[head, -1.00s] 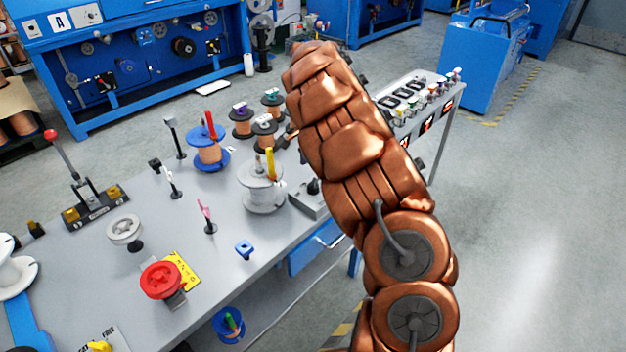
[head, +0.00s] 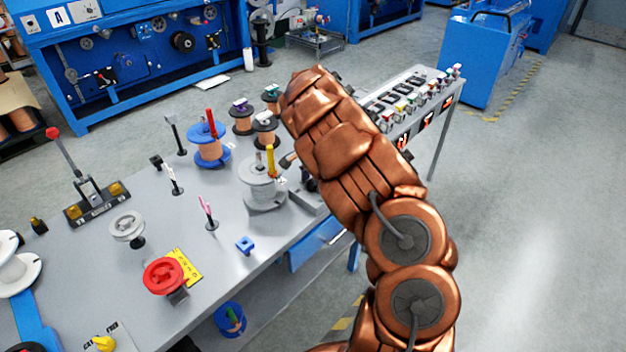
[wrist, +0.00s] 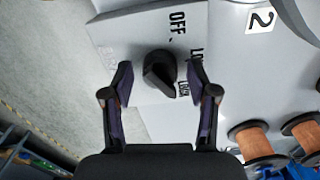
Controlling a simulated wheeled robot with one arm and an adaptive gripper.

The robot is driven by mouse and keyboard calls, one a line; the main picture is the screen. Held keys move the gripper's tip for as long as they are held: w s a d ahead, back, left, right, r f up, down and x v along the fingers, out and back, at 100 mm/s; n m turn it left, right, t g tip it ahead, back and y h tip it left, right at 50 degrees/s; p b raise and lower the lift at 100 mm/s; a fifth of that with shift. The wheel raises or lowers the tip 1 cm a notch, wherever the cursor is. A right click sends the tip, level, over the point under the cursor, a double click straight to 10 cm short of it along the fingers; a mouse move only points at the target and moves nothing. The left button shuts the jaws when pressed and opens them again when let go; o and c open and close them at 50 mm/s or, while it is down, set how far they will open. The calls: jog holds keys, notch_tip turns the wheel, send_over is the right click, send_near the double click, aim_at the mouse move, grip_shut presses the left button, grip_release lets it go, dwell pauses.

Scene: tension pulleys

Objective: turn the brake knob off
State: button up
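In the wrist view a black knob (wrist: 160,70) sits on a pale plate (wrist: 118,30) marked OFF and LOCK. Its ridge slants toward the lower right, near a LOCK label; the exact setting is hard to tell. My gripper (wrist: 160,76) is open, with one finger on each side of the knob and a visible gap to both. Nothing is held. In the head view my copper arm hides the knob and most of my gripper; part of the grey control box (head: 304,198) shows beside the arm.
A red spool (head: 165,277), a yellow knob (head: 103,343) and a lever (head: 88,185) are farther left.

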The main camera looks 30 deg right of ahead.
jog(key=c, duration=1)
